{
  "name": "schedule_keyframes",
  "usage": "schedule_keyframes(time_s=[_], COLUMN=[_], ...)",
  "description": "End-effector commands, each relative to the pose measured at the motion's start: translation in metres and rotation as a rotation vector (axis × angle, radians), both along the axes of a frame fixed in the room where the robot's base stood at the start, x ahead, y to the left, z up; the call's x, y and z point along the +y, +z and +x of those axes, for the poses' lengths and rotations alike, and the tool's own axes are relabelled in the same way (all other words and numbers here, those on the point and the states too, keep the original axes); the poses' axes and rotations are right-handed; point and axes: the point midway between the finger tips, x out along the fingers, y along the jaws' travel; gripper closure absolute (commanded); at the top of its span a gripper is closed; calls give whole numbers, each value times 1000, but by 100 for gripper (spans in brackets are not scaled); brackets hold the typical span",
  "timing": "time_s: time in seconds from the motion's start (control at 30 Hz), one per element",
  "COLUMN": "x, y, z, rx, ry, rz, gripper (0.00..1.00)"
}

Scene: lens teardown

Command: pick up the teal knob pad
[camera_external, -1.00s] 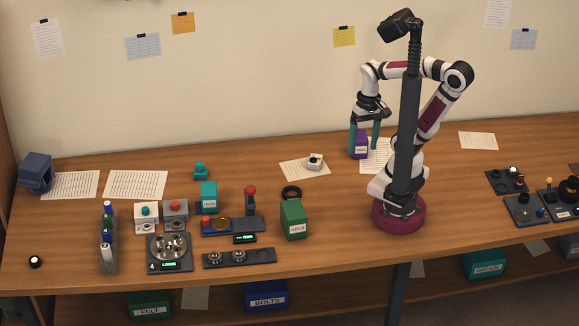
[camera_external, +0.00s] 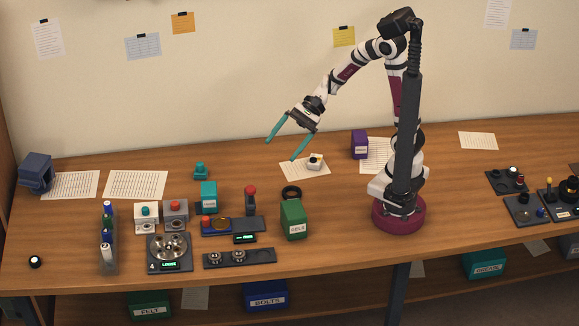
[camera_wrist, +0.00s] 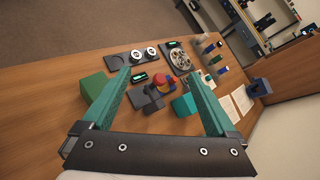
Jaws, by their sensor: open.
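The teal knob pad (camera_external: 201,171), a small teal piece with a rounded top, stands upright on the bench behind the teal box (camera_external: 209,196) in the external view. My gripper (camera_external: 281,150) is open and empty, its two long teal fingers pointing down and left. It hangs in the air to the right of the pad and well apart from it. In the wrist view my gripper (camera_wrist: 159,72) shows spread fingers with the teal box (camera_wrist: 184,106) between them. I cannot pick out the pad there with certainty; the right finger may hide it.
A green box (camera_external: 293,220), a black ring (camera_external: 291,192) and a red-topped lever (camera_external: 250,200) stand right of the teal box. Button boxes (camera_external: 175,212) stand front-left of it. The bench behind the pad is clear.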

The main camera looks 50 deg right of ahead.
Motion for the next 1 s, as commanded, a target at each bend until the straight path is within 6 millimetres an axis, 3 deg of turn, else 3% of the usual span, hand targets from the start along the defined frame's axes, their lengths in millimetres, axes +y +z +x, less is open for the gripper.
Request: schedule_keyframes(time_s=[0.03, 0.1, 0.2, 0.23, 0.3, 0.43, 0.7, 1.0], x=[6, -2, -31, -40, -59, -70, -31, -9], y=[-16, -47, -105, -121, -150, -175, -203, -227], z=[44, 107, 168, 178, 193, 208, 264, 300], rx=[79, 168, 263, 284, 315, 334, 333, 334], ry=[-158, -421, -744, -820, -952, -1050, -1051, -1052], rz=[101, 220, 303, 314, 326, 332, 333, 333], gripper=[7, 7, 7, 7, 7, 7, 7, 7])
